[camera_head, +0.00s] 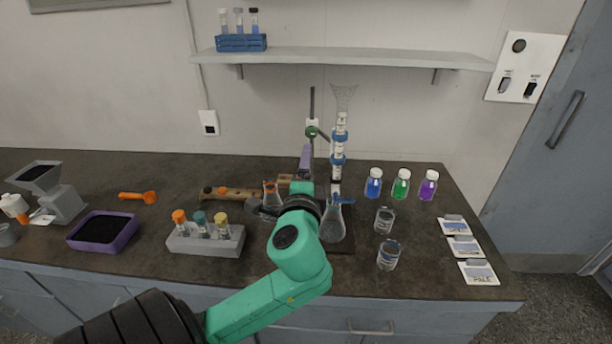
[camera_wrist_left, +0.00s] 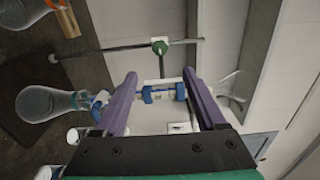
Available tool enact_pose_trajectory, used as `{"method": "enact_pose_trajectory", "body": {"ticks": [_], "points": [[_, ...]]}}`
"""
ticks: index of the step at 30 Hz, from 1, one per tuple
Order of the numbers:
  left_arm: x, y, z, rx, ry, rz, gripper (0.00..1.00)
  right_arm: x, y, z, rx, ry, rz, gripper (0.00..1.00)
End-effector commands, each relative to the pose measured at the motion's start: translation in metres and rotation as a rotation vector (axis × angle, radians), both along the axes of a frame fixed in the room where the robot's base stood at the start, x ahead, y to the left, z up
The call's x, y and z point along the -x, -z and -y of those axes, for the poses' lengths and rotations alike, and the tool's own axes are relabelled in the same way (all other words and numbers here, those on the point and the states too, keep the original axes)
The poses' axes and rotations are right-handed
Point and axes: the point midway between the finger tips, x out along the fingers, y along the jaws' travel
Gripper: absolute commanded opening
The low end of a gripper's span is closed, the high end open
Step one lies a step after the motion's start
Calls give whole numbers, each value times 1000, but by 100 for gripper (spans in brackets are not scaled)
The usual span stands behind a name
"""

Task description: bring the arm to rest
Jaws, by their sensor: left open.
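My left arm comes in from the lower left in the head view. Its left gripper (camera_head: 306,160) points up and away, with purple fingers, just left of a clear column with blue rings (camera_head: 339,145). In the left wrist view the left gripper (camera_wrist_left: 160,78) is open, its two fingers spread apart. The column's blue-ringed part (camera_wrist_left: 164,94) shows in the gap between them; I cannot tell whether the fingers reach around it or are short of it. A conical flask (camera_head: 333,223) stands below the column, partly hidden by my wrist. My right gripper is not in view.
A test-tube rack (camera_head: 207,240) stands left of my forearm. Glass beakers (camera_head: 388,256) and several capped bottles (camera_head: 401,184) stand to the right. A purple tray (camera_head: 131,235) is at the left. A wall shelf (camera_head: 350,58) hangs above. The counter's front right is partly clear.

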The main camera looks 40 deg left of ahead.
Motion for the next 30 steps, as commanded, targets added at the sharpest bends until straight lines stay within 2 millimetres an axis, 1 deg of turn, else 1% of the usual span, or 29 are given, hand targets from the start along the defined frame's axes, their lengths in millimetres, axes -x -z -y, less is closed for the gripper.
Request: {"method": "enact_pose_trajectory", "body": {"ticks": [1, 4, 17, 19, 20, 22, 23, 24, 25, 26, 27, 29, 30], "points": [[4, 1, 3, 2, 0, 0, 73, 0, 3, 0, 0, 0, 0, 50], [7, 0, 4, 1, -1, 0, 73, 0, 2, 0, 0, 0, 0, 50], [6, -1, 4, 1, 0, 1, 73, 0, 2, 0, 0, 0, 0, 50], [6, 2, 4, 13, 0, -4, 73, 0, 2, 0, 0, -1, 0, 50], [7, 7, 3, 34, -1, -12, 73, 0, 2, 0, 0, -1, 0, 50], [9, 33, 2, 144, -7, -49, 73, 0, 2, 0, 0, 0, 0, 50], [11, 49, 2, 217, -12, -74, 73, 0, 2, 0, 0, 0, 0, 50], [16, 76, 4, 334, -24, -115, 73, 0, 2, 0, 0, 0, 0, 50], [21, 98, 6, 428, -38, -148, 73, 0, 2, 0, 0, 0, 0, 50], [27, 120, 10, 526, -54, -184, 73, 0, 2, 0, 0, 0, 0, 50], [37, 148, 17, 650, -80, -230, 73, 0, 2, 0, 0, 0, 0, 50], [52, 182, 30, 814, -121, -292, 73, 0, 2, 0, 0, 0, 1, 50], [63, 202, 40, 912, -151, -331, 73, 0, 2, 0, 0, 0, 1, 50]]}}
